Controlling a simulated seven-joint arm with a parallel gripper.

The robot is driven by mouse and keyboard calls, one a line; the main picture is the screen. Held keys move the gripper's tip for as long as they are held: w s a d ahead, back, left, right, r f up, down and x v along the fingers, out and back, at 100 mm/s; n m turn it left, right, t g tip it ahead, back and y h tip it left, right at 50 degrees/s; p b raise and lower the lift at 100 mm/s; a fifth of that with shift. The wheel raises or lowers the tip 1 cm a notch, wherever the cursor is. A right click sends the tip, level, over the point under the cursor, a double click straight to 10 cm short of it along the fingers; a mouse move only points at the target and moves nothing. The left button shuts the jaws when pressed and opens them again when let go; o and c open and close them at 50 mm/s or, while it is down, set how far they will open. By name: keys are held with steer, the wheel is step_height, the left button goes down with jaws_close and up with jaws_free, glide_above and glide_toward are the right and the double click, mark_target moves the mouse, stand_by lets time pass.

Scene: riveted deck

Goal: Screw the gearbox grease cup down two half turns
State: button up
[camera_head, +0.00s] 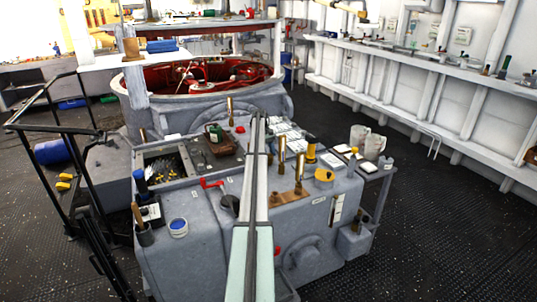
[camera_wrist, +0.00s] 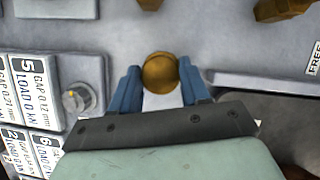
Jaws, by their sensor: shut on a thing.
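In the wrist view my gripper (camera_wrist: 161,82) has two blue fingers, one on each side of a round brass cap (camera_wrist: 160,72), and is shut on it. I take this cap to be the gearbox grease cup; I see it from above, so its height and thread are hidden. It sits over the grey gearbox top (camera_wrist: 215,40). In the head view the gearbox (camera_head: 190,255) is the large grey casing in the middle. My pale arm reaches across it, and I cannot make out my fingers or the held cup there.
Brass fittings (camera_head: 282,148) stand right of my arm. In the wrist view, load cards (camera_wrist: 30,85) and a plate with a round knob (camera_wrist: 78,100) lie left, and a raised edge (camera_wrist: 260,80) runs right.

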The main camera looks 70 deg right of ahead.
steer(key=shift+r+m+y, duration=0.1)
steer(key=shift+m+y, duration=0.3)
steer(key=shift+m, duration=0.6)
steer(key=shift+t, duration=0.3)
steer(key=shift+d, duration=0.1)
steer(key=o, duration=1.1)
steer(key=shift+c, duration=0.2)
